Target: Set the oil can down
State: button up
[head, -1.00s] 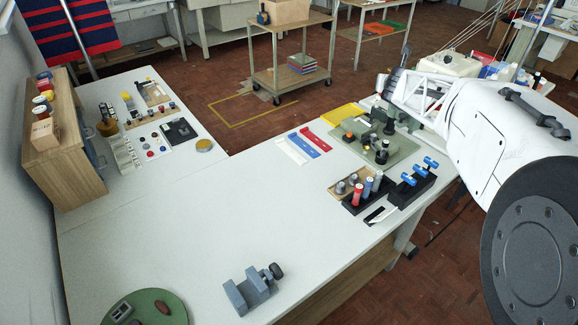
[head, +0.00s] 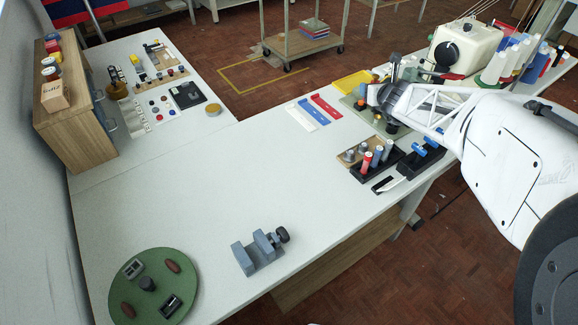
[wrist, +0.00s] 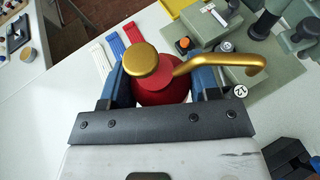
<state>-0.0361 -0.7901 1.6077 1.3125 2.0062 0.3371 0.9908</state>
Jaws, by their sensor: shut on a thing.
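The oil can (wrist: 158,93) shows in the wrist view as a red round body with a brass cap and a bent brass spout pointing right. My gripper (wrist: 162,84) is shut on it, with one blue finger on each side of the red body. In the head view my gripper (head: 374,96) is over the left part of the green base plate (head: 358,105); the can is not clearly visible there, and I cannot tell how high its bottom is above the surface.
White, blue and red strips (head: 313,112) lie left of the gripper. A black spool tray (head: 369,168) stands nearer. A grey clamp (head: 259,251) and green round tray (head: 184,311) are at the front. The white tabletop's middle (head: 240,185) is clear.

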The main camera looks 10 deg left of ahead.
jog(key=s+a+f+n+g+y, duration=0.1)
jog(key=s+a+f+n+y, duration=0.1)
jog(key=s, duration=0.8)
jog(key=s+a+f+n+g+y, duration=0.2)
jog(key=s+a+f, duration=0.2)
jog(key=s, duration=0.6)
jog(key=s+a+f+n+g+y, duration=0.1)
jog(key=s+a+f+n+y, duration=0.1)
jog(key=s, duration=0.8)
jog(key=shift+a+f+n+g, duration=0.2)
jog(key=shift+a+f, duration=0.25)
jog(key=shift+f, duration=0.15)
jog(key=shift+a+f+n+g, duration=0.1)
jog(key=shift+a+f+n, duration=0.1)
jog(key=shift+a+f, duration=0.3)
jog(key=shift+d+f, duration=0.1)
jog(key=w+a, duration=0.2)
jog(key=w, duration=0.3)
jog(key=w+a+f, duration=0.1)
jog(key=w, duration=0.4)
jog(key=w+a, duration=0.2)
jog(key=w, duration=0.3)
jog(key=shift+a+f, duration=0.25)
jog(key=shift+a, duration=0.05)
jog(key=shift+f, duration=1.75)
jog(key=shift+f, duration=0.1)
jog(key=o, duration=1.1)
